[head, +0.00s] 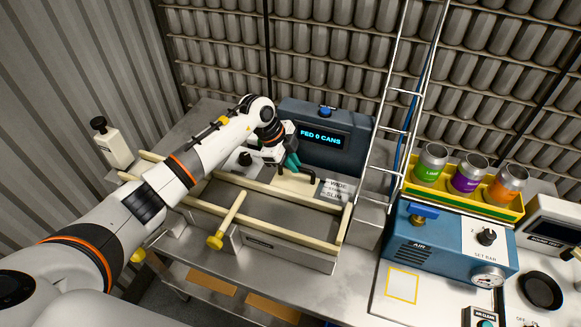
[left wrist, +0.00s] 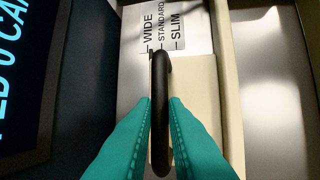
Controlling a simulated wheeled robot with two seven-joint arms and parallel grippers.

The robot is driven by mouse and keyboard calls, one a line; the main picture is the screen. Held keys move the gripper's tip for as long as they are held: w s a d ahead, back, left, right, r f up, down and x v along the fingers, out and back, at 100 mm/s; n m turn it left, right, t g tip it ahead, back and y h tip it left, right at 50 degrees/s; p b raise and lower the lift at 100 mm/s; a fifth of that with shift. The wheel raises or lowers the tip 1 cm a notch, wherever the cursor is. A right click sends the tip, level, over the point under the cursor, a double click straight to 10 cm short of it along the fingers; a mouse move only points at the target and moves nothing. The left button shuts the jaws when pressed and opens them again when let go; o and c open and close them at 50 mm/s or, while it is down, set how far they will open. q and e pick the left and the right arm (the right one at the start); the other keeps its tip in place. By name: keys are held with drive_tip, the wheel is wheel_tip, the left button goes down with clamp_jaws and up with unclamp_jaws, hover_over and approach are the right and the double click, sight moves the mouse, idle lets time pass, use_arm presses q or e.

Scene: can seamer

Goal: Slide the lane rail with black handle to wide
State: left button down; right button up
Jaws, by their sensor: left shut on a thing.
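My left gripper (head: 291,163) reaches over the lane from the left, its teal fingers pointing down. In the left wrist view, its two teal fingers (left wrist: 160,135) are shut on the black handle (left wrist: 161,75), one on each side. The handle stands on the cream lane rail (left wrist: 195,95), which also shows below the gripper in the head view (head: 296,184). A white scale label (left wrist: 172,28) reading WIDE, STANDARD and SLIM lies just beyond the rail's end. The rail's exact mark is hard to tell. My right gripper is out of view.
A dark blue display box (head: 324,137) reading FED 0 CANS stands close behind the gripper. A ladder-like wire chute (head: 397,100) rises right of it. A yellow tray (head: 464,195) with three cans and a blue AIR unit (head: 425,255) stand at right.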

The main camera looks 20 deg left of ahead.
use_arm(q)
drive_tip(key=shift+w, duration=0.55)
drive_tip(key=shift+r, duration=0.2)
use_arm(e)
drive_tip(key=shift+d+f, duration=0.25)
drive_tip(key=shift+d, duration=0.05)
use_arm(q)
drive_tip(key=c, duration=1.7)
unclamp_jaws()
drive_tip(key=shift+o, duration=1.2)
drive_tip(key=shift+w+f, duration=0.1)
drive_tip(key=shift+f, duration=0.1)
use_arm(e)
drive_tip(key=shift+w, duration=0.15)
